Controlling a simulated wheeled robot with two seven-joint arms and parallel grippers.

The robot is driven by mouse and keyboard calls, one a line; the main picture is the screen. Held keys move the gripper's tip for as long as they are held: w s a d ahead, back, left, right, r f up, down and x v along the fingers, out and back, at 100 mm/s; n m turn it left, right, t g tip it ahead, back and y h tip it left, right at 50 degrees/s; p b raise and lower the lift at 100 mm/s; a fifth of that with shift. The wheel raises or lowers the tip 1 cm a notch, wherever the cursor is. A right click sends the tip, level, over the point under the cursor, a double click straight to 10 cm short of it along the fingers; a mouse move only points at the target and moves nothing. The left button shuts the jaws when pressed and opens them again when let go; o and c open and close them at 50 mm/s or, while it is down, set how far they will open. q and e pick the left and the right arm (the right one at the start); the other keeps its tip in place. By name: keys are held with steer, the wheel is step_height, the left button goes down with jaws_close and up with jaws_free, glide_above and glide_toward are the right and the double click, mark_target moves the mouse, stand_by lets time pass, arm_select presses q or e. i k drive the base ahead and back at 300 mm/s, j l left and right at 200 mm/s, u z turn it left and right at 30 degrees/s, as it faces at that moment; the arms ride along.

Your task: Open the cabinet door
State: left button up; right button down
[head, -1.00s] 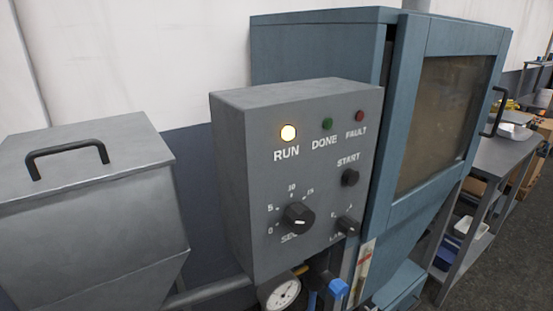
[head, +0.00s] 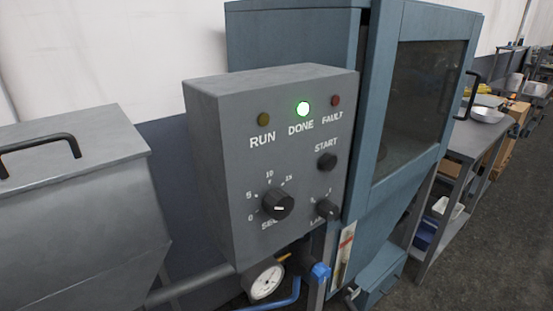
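The blue cabinet (head: 300,40) stands right of centre in the head view. Its door (head: 375,110) has a dark window (head: 425,100) and looks shut or nearly so; a dark gap runs along its left edge. A black bar handle (head: 468,95) is on the door's right side. A grey control box (head: 215,130) stands in front of the cabinet's left part. Neither of my grippers is in view.
A grey lidded bin (head: 80,215) with a black handle stands at the left. A pressure gauge (head: 266,281) and blue pipe valve (head: 320,271) sit below the box. A metal bench (head: 468,137) with a bowl (head: 487,115) stands at the right. Dark floor (head: 490,230) is clear there.

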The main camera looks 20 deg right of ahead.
mark_target(392, 22)
steer(key=z, duration=1.45)
